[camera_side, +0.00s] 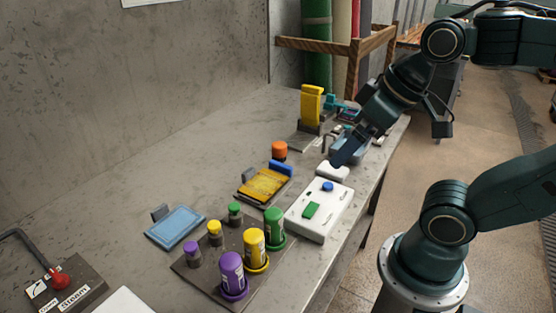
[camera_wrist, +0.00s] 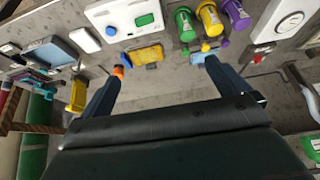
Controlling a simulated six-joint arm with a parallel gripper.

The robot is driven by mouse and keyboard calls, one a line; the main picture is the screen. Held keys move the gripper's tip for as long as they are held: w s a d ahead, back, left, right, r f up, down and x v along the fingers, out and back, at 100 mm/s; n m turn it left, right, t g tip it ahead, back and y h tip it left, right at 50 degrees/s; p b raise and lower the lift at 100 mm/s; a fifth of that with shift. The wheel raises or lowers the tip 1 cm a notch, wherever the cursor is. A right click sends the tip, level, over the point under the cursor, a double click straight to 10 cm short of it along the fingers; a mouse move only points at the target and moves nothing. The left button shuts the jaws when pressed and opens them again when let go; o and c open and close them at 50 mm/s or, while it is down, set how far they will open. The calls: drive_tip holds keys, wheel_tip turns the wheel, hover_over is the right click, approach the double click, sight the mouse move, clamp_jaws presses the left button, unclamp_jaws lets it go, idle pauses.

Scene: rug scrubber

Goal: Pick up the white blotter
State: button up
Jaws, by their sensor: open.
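A small white rounded pad, which looks like the white blotter (camera_side: 332,171), lies on the grey table behind the white panel. In the wrist view the white pad (camera_wrist: 85,40) lies at upper left, outside the space between my fingers. There my gripper (camera_wrist: 165,64) shows its two fingers spread wide, with nothing held. How high the fingertips are above the pad is hard to tell.
The white panel (camera_side: 301,222) with a blue knob and green block stands in front of the pad. A yellow scrubbing pad (camera_side: 264,185), an orange-capped item (camera_side: 280,150), a yellow upright block (camera_side: 311,104) and coloured bottles (camera_side: 233,274) stand around. The table's left rear is clear.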

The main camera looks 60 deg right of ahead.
drive_tip(key=m+g, duration=0.6)
drive_tip(key=m, duration=1.2)
hover_over(333, 171)
drive_tip(key=d, duration=0.1)
wheel_tip(333, 171, down, 11)
drive_tip(key=shift+w+d+f, duration=0.1)
drive_tip(key=shift+w+f, duration=0.05)
drive_tip(key=shift+f, duration=1.3)
drive_tip(key=shift+w+d+f, duration=0.1)
drive_tip(key=shift+f, duration=1.35)
drive_tip(key=shift+w+f, duration=0.15)
drive_tip(key=shift+f, duration=1.3)
drive_tip(key=shift+f, duration=0.1)
drive_tip(key=shift+s+f, duration=0.1)
drive_tip(key=shift+f, duration=2.4)
drive_tip(key=c, duration=0.9)
